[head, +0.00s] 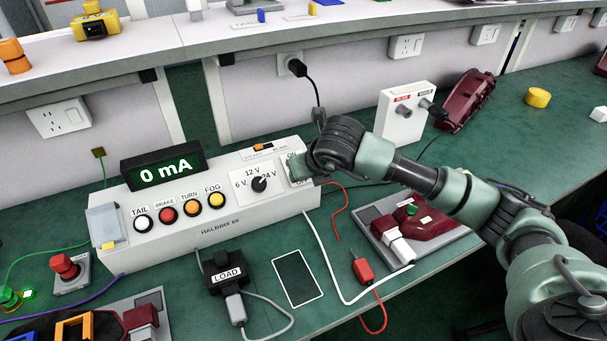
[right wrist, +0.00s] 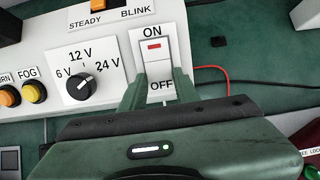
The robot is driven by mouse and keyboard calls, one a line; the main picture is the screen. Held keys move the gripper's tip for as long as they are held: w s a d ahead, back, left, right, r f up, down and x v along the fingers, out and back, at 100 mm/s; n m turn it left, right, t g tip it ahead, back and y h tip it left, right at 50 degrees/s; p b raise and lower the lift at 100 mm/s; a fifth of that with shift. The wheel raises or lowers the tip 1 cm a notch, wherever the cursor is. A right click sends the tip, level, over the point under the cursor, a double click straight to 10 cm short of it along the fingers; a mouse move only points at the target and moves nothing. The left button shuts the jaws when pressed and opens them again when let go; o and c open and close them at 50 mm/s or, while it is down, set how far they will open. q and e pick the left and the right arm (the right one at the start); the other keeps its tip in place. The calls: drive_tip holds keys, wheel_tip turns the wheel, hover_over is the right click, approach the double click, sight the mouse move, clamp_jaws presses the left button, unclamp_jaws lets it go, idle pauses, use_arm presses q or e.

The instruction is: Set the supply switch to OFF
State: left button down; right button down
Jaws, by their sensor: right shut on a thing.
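The supply switch (right wrist: 155,58) is a white rocker on the right end of the white supply box (head: 215,225). It has ON above and OFF below, with a red mark near the ON end. Its tilt is hard to judge. In the head view the switch is mostly hidden by my right gripper (head: 300,168). In the right wrist view the green fingers of my right gripper (right wrist: 160,92) are at either side of the switch's OFF end, shut on it. The box's display (head: 162,167) reads 0 mA. My left gripper is not in view.
A voltage knob (head: 259,184) and a row of coloured buttons are left of the switch. A black LOAD block (head: 227,274) and a dark panel (head: 297,278) lie in front of the box. A red lamp fixture (head: 415,222) and loose wires lie to the right.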

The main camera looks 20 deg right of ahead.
drive_tip(key=c, duration=1)
unclamp_jaws()
drive_tip(key=shift+c, duration=0.2)
drive_tip(key=v, duration=0.8)
drive_tip(key=shift+b, duration=0.4)
